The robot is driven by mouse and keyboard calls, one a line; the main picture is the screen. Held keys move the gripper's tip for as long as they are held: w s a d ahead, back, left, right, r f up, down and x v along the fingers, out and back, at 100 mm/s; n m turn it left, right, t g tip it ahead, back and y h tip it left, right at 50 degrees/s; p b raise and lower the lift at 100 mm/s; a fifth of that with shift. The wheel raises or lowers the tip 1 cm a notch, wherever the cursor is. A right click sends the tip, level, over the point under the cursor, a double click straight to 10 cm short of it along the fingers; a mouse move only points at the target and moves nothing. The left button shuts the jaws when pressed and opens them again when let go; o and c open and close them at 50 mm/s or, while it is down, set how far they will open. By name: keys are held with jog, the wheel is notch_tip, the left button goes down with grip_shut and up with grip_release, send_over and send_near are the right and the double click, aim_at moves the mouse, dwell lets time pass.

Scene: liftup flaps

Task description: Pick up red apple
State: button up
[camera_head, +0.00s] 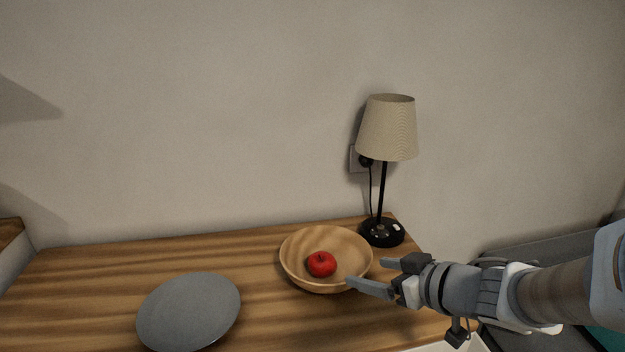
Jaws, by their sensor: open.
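A small red apple (321,264) lies inside a round wooden bowl (290,262), toward the front of its floor. The bowl stands on a wooden tabletop (262,322). My gripper (366,275) reaches in from the right and is open, with nothing between its fingers. Its fingers point left toward the bowl. The nearer finger overlaps the bowl's front right rim in the picture, and I cannot tell if it touches. The gripper is to the right of the apple and apart from it.
A table lamp (388,128) with a black base stands behind the bowl to the right, close to the wall. A grey round plate (190,310) lies at the front left. The tabletop between plate and bowl is clear. A wall socket (356,160) is behind the lamp.

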aim_at(328, 260)
jog(key=p+x, duration=0.3)
jog(key=x, duration=0.8)
jog(key=shift+f, duration=0.15)
jog(key=shift+r+b+x, duration=0.15)
jog(key=shift+b+x, duration=0.4)
jog(key=shift+x, duration=0.95)
jog(key=shift+r+b+x, duration=0.1)
jog(key=shift+b+x, duration=0.4)
jog(key=shift+x, duration=1.05)
jog(key=shift+a, duration=0.15)
jog(key=shift+c, duration=0.4)
jog(key=c, duration=1.1)
jog(key=shift+r, duration=0.1)
